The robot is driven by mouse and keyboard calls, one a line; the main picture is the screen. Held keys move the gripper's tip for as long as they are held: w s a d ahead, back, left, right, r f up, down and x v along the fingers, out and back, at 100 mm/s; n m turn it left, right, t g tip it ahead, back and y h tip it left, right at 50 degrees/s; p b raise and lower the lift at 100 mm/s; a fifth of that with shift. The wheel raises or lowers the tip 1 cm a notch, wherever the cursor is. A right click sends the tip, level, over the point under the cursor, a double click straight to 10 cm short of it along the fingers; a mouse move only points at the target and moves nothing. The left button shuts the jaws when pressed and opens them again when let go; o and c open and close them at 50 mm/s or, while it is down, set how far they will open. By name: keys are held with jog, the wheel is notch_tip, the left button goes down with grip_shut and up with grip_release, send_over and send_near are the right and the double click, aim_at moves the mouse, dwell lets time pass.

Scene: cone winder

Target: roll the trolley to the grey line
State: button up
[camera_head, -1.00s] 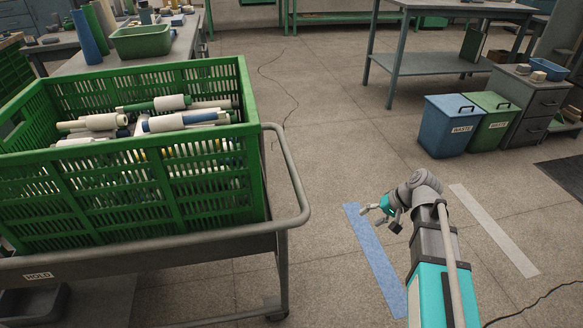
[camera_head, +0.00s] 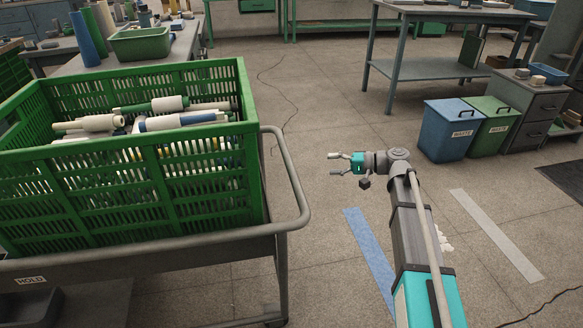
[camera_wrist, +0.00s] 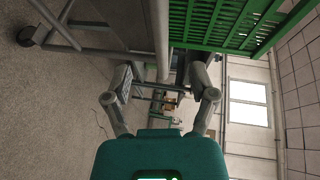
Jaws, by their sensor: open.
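The trolley (camera_head: 140,259) stands at the left in the head view, with a grey tubular handle (camera_head: 297,185) on its right end and a HOLD label. It carries a green slatted crate (camera_head: 115,205). My gripper (camera_head: 332,163) is open and empty, right of the handle and apart from it, pointing left toward it. In the wrist view the handle bar (camera_wrist: 161,40) runs down between the open fingers (camera_wrist: 168,92), ahead of them. A light grey line (camera_head: 497,234) lies on the floor at the right. A blue line (camera_head: 369,252) lies between it and the trolley.
Blue (camera_head: 449,130) and green (camera_head: 492,125) waste bins stand beyond the grey line, next to a drawer cabinet (camera_head: 535,108). A workbench (camera_head: 440,15) stands behind. A thin cable (camera_head: 271,75) lies on the floor. The floor between trolley and lines is clear.

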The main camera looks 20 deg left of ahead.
aim_at(289, 166)
jog(key=shift+a, duration=0.1)
jog(key=b+x, duration=0.2)
jog(key=x, duration=1.1)
jog(key=shift+a+f, duration=0.2)
jog(key=shift+a, duration=0.1)
